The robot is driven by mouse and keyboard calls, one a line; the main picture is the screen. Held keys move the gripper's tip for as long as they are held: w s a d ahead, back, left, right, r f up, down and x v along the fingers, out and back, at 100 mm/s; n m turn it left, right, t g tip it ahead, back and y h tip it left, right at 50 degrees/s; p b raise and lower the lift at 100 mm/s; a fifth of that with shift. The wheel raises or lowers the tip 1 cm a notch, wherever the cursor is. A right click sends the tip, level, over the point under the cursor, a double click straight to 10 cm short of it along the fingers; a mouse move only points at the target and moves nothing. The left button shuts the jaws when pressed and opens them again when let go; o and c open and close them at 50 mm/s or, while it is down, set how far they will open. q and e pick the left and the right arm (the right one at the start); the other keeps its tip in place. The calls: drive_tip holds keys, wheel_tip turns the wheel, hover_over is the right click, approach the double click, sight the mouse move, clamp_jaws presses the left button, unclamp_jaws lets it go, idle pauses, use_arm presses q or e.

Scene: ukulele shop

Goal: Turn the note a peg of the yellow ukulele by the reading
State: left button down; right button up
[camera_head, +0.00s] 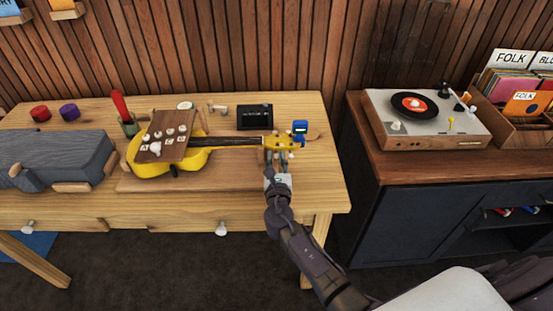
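The yellow ukulele (150,168) lies on the wooden table with its neck (234,141) pointing right. Its yellow headstock (279,142) is near the table's right end, with small pegs too tiny to tell apart. A blue clip-like device (300,128) stands at the headstock; its reading is not legible. A black box with a dark screen (254,117) stands behind the neck, its display too small to read. My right gripper (279,160) reaches up from below, with its fingers at the headstock's near side. Whether they touch a peg or are open is unclear. My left gripper is out of view.
A dark grey case (65,153) lies at left, near red (40,113) and purple (69,111) round pieces. A cabinet at right holds a turntable (424,122).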

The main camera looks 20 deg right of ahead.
clamp_jaws()
drive_tip(key=m+b, duration=0.2)
drive_tip(key=m, duration=0.1)
drive_tip(key=shift+f, duration=0.2)
drive_tip(key=m+b, duration=0.2)
drive_tip(key=shift+m, duration=0.3)
drive_tip(key=m+b, duration=0.3)
drive_tip(key=m, duration=0.1)
drive_tip(key=shift+m, duration=0.3)
drive_tip(key=shift+r+m+b, duration=0.1)
drive_tip(key=shift+m+b, duration=0.9)
drive_tip(key=shift+m, duration=0.8)
